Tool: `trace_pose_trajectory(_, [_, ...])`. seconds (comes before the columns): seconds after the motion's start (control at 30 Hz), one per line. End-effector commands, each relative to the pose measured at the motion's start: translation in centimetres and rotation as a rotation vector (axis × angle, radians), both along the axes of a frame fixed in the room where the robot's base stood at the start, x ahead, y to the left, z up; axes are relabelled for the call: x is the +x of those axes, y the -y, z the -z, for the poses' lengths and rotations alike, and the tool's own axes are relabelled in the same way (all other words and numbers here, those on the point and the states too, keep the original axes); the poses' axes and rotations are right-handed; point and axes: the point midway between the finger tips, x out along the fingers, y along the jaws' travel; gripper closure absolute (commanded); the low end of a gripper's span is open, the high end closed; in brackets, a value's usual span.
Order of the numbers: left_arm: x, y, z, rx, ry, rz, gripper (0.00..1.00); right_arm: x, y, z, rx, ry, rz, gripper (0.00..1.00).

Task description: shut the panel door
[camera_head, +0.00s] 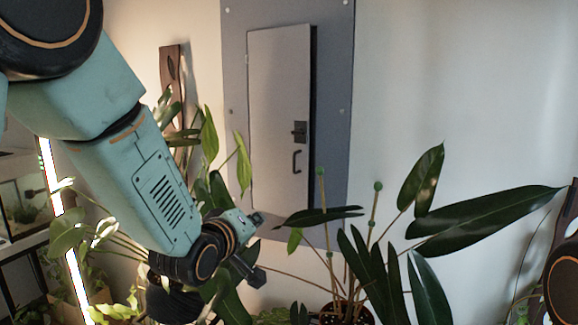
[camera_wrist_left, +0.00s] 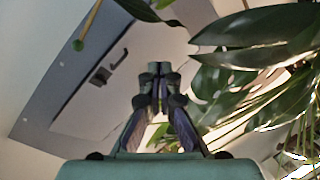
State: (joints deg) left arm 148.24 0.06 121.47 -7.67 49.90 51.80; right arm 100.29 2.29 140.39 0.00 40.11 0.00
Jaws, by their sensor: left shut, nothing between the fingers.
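The panel door (camera_head: 279,115) is a pale grey upright door in a larger blue-grey wall plate (camera_head: 336,90). A dark gap runs down its right edge, so it stands slightly ajar. It carries a dark latch (camera_head: 299,131) and a dark pull handle (camera_head: 297,162). The door also shows tilted at the upper left of the left wrist view (camera_wrist_left: 125,65). My left gripper (camera_head: 256,276) is below and left of the door among leaves, apart from it. In the left wrist view its fingers (camera_wrist_left: 160,70) are together and empty. My right gripper is not in view.
A potted plant (camera_head: 345,312) with broad leaves and green-tipped stakes (camera_head: 377,187) stands below and right of the door. More leaves (camera_head: 209,135) rise on the left, near a lit strip light (camera_head: 75,285). The wall at upper right is bare.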

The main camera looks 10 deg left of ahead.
Motion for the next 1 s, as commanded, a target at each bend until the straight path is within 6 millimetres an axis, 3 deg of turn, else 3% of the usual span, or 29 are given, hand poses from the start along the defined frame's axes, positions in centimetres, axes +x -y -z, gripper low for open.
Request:
trace_pose_trajectory(0.03, [0.8,0.2,-2.9,-0.088,0.048,-0.009,1.00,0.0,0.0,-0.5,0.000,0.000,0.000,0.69])
trace_pose_trajectory(0.1, [1.6,0.6,-5.2,-0.226,0.091,-0.017,1.00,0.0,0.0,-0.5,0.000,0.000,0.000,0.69])
trace_pose_trajectory(0.27, [2.6,1.1,-7.2,-0.511,0.124,-0.025,1.00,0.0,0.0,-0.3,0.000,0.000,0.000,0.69])
trace_pose_trajectory(0.43, [2.7,1.3,-7.7,-0.697,0.115,-0.037,1.00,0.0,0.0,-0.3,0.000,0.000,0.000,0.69])
trace_pose_trajectory(0.63, [3.3,1.4,-7.7,-0.746,0.108,-0.044,1.00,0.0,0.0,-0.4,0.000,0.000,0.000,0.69])
trace_pose_trajectory(1.0, [8.4,2.1,-7.6,-0.744,0.108,-0.044,1.00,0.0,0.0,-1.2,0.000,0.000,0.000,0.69])
